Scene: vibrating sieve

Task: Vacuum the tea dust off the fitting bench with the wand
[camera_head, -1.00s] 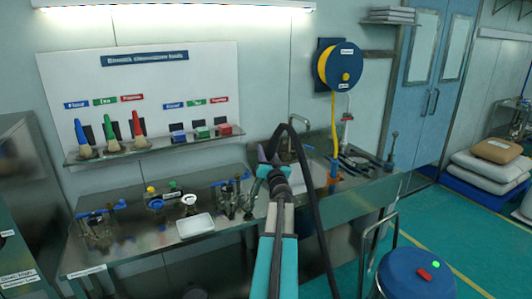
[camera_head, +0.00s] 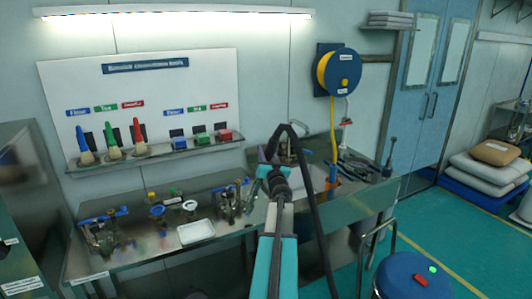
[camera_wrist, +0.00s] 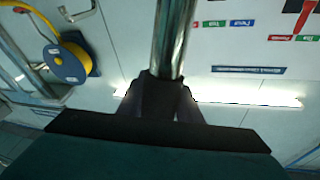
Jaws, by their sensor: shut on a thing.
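My gripper (camera_head: 272,176) is near the middle of the head view, in front of the right part of the fitting bench (camera_head: 130,262). In the wrist view my gripper (camera_wrist: 168,98) is shut on a shiny metal tube, the wand (camera_wrist: 175,40). A black hose (camera_head: 318,225) loops up behind my gripper and hangs down to its right. The wand's nozzle end is not clearly visible. Dull brownish smudges (camera_head: 148,243) show on the left part of the bench top; I cannot tell for sure that they are tea dust.
Clamp-like fittings (camera_head: 103,235), small round parts (camera_head: 157,211) and a white tray (camera_head: 196,232) stand on the bench. A shelf of brushes (camera_head: 112,145) hangs above. A blue vacuum drum (camera_head: 400,277) stands at lower right. A hose reel (camera_head: 338,70) hangs on the wall.

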